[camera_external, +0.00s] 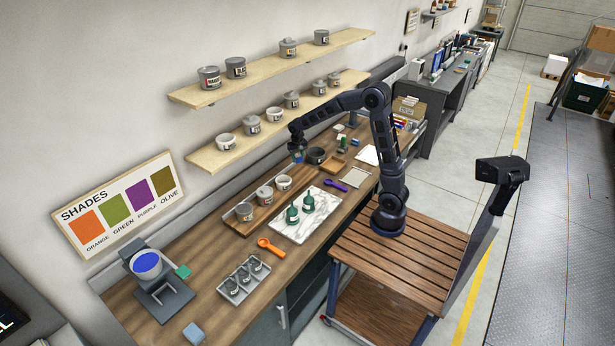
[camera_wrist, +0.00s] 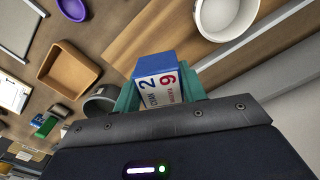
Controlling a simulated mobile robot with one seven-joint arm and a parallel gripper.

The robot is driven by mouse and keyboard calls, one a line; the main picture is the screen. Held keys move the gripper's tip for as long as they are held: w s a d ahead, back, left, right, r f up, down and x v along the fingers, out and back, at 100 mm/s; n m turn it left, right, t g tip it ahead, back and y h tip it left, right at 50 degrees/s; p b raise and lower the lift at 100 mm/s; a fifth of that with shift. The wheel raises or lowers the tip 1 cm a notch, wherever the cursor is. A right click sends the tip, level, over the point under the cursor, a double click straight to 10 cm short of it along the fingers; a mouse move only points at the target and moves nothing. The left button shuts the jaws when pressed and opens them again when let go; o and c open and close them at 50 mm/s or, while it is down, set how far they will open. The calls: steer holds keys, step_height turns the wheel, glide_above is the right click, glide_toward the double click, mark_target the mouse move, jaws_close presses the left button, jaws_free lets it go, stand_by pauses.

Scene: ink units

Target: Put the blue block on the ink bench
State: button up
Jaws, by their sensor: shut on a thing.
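My gripper (camera_external: 297,157) is shut on a blue block above the back of the long wooden ink bench (camera_external: 205,270). In the wrist view, the blue block (camera_wrist: 155,68) sits between the teal fingers of my gripper (camera_wrist: 156,90). Its top is blue, and two white faces carry the numbers 2 and 9. Its lower part is hidden by the fingers. In the wrist view, the bench surface (camera_wrist: 125,22) lies beyond the block, apart from it as far as I can tell.
A dark round pot (camera_external: 316,155) and a brown tray (camera_external: 333,163) are near my gripper. Shelves (camera_external: 235,145) with pots hang behind. Bare wood shows at the front left.

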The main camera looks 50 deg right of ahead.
steer(key=d+r, duration=0.3)
steer(key=d, duration=1)
steer(key=s+d+r+m, duration=0.1)
steer(key=d+r, duration=0.2)
steer(key=d, duration=0.9)
steer(key=d+r, duration=0.3)
steer(key=d, duration=1)
steer(key=n, duration=0.6)
glide_above(367, 140)
step_height(367, 140, down, 4)
step_height(367, 140, down, 20)
steer(key=shift+s+d+f, duration=0.1)
steer(key=shift+s, duration=0.05)
steer(key=shift+f, duration=0.15)
steer(key=o, duration=1)
steer(key=shift+c, duration=0.2)
